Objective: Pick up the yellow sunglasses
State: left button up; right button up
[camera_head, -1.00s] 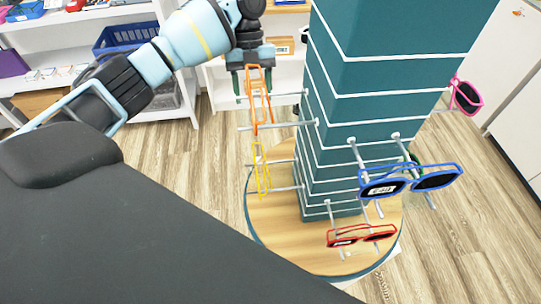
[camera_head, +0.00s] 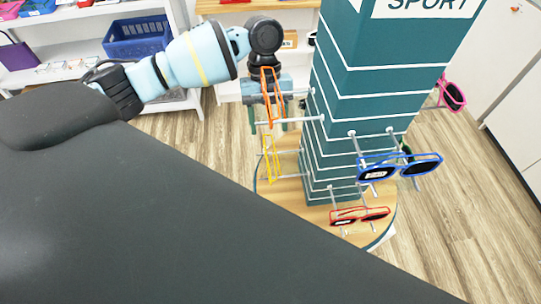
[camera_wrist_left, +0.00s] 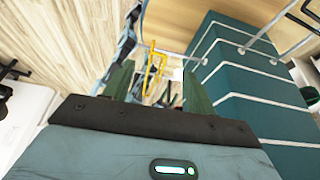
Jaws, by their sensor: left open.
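The yellow sunglasses (camera_head: 267,162) hang on a low peg at the left side of the teal display stand, seen nearly edge-on. My left gripper (camera_head: 268,124) is just above them, pointing down, and partly hidden behind the orange sunglasses (camera_head: 265,92). In the left wrist view the yellow sunglasses (camera_wrist_left: 151,72) show between the two green fingers of my open left gripper (camera_wrist_left: 156,74), beyond or near the tips. I cannot tell whether they touch. My right gripper is not in view.
The teal stand (camera_head: 352,75) with white bands and pegs rises close beside the gripper. Blue sunglasses (camera_head: 378,160), red sunglasses (camera_head: 345,212) and pink sunglasses (camera_head: 442,82) hang on it. Its round wooden base (camera_head: 290,196) is below. White shelves (camera_head: 85,45) stand at the back left.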

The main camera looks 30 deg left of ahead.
aim_at(270, 137)
pick_arm(q)
jog(key=shift+s+f, duration=0.1)
jog(key=shift+x, duration=2.5)
jog(key=c, duration=1)
jog(key=shift+c, duration=0.2)
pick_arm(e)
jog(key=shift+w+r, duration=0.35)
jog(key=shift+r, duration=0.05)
pick_arm(q)
jog(key=shift+r, duration=0.2)
jog(key=shift+r, duration=0.2)
jog(key=w+a+b, duration=0.6)
jog(key=w+a, duration=0.5)
jog(key=w, duration=0.3)
jog(key=shift+r+b, duration=0.35)
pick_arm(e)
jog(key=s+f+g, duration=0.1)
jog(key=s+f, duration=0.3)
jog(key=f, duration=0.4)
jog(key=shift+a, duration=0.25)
